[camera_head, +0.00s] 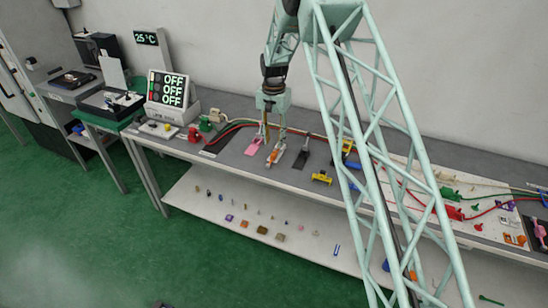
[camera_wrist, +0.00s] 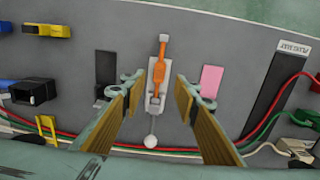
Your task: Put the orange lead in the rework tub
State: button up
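An orange piece (camera_wrist: 159,66), which looks like the orange lead, lies along a pale grey fixture on the bench. It also shows in the head view (camera_head: 272,157), below my gripper (camera_head: 273,132). In the wrist view, my gripper (camera_wrist: 158,88) is open. Its two fingers stand apart on either side of the fixture, with nothing held between them. I cannot tell whether the fingertips are level with the orange piece or above it. No container is clearly recognisable as the rework tub.
A black pad (camera_wrist: 105,68) and a pink pad (camera_wrist: 212,80) flank the fixture. Red, green and white cables (camera_wrist: 70,138) run along the bench. A yellow block (camera_head: 321,178) sits near the front edge. A lower shelf (camera_head: 200,205) holds several small items. A sign reading OFF (camera_head: 173,88) stands at left.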

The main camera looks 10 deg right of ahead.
aim_at(274, 153)
jog(key=shift+f, duration=1.15)
jog(key=shift+f, duration=0.1)
jog(key=shift+f, duration=2.5)
jog(key=shift+s, duration=0.1)
jog(key=c, duration=0.9)
